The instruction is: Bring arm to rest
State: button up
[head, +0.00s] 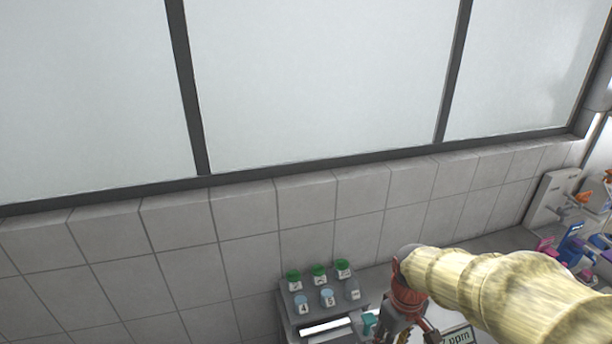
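My arm, in a pale yellow wrinkled sleeve, reaches in from the lower right of the head view. A red and grey wrist part shows at its end. My gripper (408,335) hangs below this wrist at the bottom edge. Only its upper part is in the picture, and its fingertips are cut off, so I cannot see whether it is open or shut or holds anything.
Left of my wrist, a grey rack (291,318) holds several small jars with green and blue lids. A display reading "7 ppm" (459,338) is partly hidden below my arm. Colourful tools (575,245) stand at the right. A tiled wall (240,215) and frosted windows (320,80) close off the back.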

jog(key=s+r+m+t+b, duration=0.1)
jog(key=s+m+t+b, duration=0.1)
jog(key=s+b, duration=0.4)
jog(key=s+a+r+m+t+b, duration=0.1)
jog(key=s+r+m+t+b, duration=0.1)
jog(key=s+b, duration=0.3)
jog(key=shift+s+m+t+b, duration=0.35)
jog(key=shift+m+t+b, duration=0.35)
jog(key=shift+t+b, duration=0.35)
